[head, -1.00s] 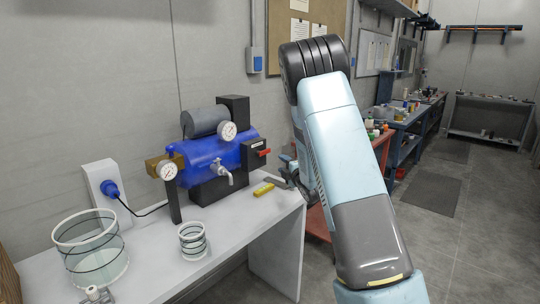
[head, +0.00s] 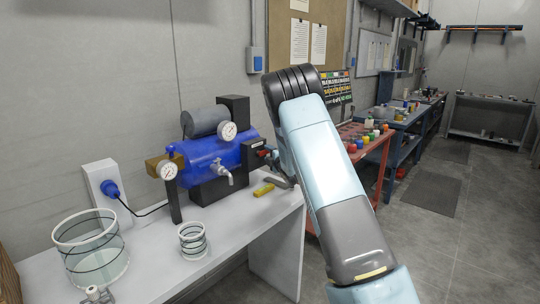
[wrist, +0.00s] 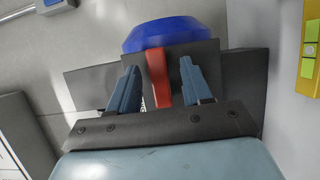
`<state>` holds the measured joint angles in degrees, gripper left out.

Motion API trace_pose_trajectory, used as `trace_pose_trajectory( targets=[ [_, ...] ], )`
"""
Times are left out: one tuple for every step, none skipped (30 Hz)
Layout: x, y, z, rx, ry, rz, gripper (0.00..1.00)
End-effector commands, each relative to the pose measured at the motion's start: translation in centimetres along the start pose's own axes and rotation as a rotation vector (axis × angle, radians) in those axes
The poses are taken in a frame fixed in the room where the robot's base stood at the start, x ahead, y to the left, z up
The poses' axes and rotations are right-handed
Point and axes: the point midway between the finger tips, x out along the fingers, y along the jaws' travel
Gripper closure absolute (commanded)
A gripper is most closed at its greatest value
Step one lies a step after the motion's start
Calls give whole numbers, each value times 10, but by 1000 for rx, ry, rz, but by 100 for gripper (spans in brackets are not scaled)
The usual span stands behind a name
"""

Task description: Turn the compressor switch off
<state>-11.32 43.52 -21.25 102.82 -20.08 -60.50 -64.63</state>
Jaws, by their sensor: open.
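The compressor (head: 207,155) is a blue tank with a grey motor, gauges and a tap, standing on the white bench. Its black switch box (head: 251,152) is on the right end and carries a red lever (wrist: 158,78). In the wrist view the lever stands upright between the two blue-grey fingers of my gripper (wrist: 159,68). The fingers are open, one on each side, with a visible gap to the lever. In the head view my arm partly hides the gripper, which is at the switch box.
A yellow tool (head: 263,190) lies on the white bench (head: 230,215) below the switch. A glass vessel (head: 92,248) and a small jar (head: 193,240) stand at the left. A red table (head: 373,152) with coloured jars is behind my arm.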

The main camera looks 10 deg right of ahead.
Motion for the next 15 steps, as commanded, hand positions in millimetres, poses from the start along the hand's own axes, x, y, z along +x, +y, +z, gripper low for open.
trace_pose_trajectory(
  targets=[
    [3,0,0,0,0,1,51],
    [4,0,0,0,0,1,51],
    [5,0,0,0,0,1,51],
    [5,0,0,0,0,1,51],
    [5,0,0,0,0,1,51],
    [6,0,0,0,0,1,51],
    [6,0,0,0,0,1,51],
    [6,0,0,0,0,1,51],
    [6,0,0,0,0,1,51],
    [6,0,0,0,0,1,51],
    [6,0,0,0,0,1,51],
    [5,0,0,0,-1,1,53],
    [5,0,0,0,-1,1,56],
    [5,0,0,0,-1,1,59],
    [5,0,0,0,-1,1,63]
  ],
)
